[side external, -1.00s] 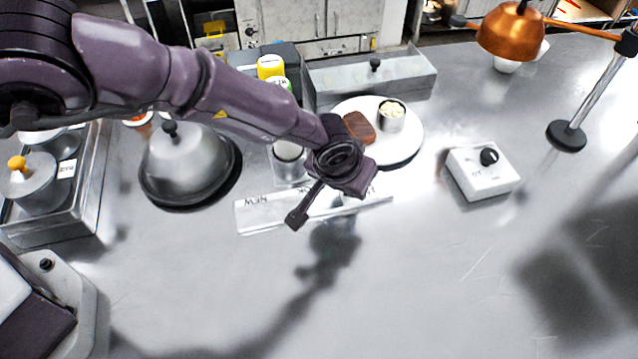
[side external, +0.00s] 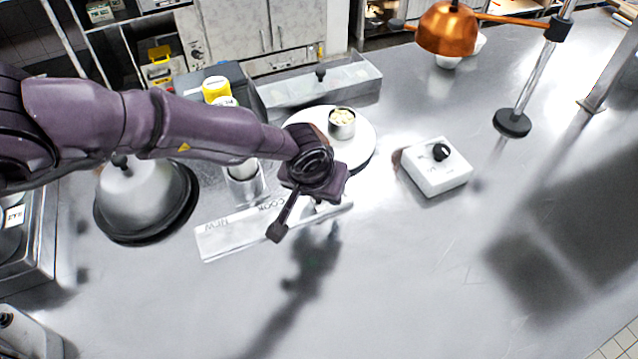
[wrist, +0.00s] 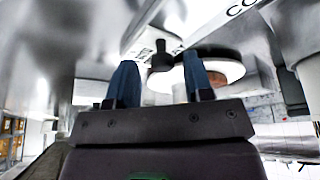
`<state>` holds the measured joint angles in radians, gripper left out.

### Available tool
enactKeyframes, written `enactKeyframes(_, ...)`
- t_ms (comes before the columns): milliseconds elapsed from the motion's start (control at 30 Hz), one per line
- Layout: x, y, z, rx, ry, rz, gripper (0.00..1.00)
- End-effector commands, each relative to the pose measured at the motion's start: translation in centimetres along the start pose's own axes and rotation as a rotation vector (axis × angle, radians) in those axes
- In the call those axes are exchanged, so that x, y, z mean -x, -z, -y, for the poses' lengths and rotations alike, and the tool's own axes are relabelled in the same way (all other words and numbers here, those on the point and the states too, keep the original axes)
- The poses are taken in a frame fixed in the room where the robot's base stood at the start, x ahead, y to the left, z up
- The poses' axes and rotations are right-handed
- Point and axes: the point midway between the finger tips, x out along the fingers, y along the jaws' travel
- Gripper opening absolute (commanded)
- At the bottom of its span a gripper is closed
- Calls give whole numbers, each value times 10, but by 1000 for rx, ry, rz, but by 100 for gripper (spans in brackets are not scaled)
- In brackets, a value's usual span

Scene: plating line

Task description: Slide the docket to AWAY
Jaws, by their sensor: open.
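A pale rail (side external: 235,236) lies on the steel bench in the side view, with NEW and COOK readable on it. Its right end is partly covered by my gripper (side external: 322,206), which is low over that end. In the wrist view my gripper (wrist: 158,64) has its two dark fingers apart. A black knob or peg (wrist: 162,55) shows between the fingertips; I cannot tell whether it belongs to the docket or whether the fingers touch it. Letters CO show on a white surface (wrist: 262,4) at the top right. I cannot make out the docket for certain in the side view.
A white plate (side external: 362,150) with a small metal cup (side external: 342,123) stands behind the rail. A white box with a black knob (side external: 437,170) is to the right, a steel dome (side external: 140,203) to the left. A copper lamp (side external: 447,30) hangs at the back. The front bench is clear.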

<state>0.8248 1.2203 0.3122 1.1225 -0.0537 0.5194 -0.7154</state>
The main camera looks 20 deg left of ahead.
Motion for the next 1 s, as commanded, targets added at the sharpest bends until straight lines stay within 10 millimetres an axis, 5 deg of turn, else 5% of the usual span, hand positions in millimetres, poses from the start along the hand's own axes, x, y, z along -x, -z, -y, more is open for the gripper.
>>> enactKeyframes(167,14,1,0,0,-1,-1,47)
enactKeyframes(600,106,0,-1,0,-3,-2,47)
enactKeyframes(1000,130,0,0,0,0,0,47)
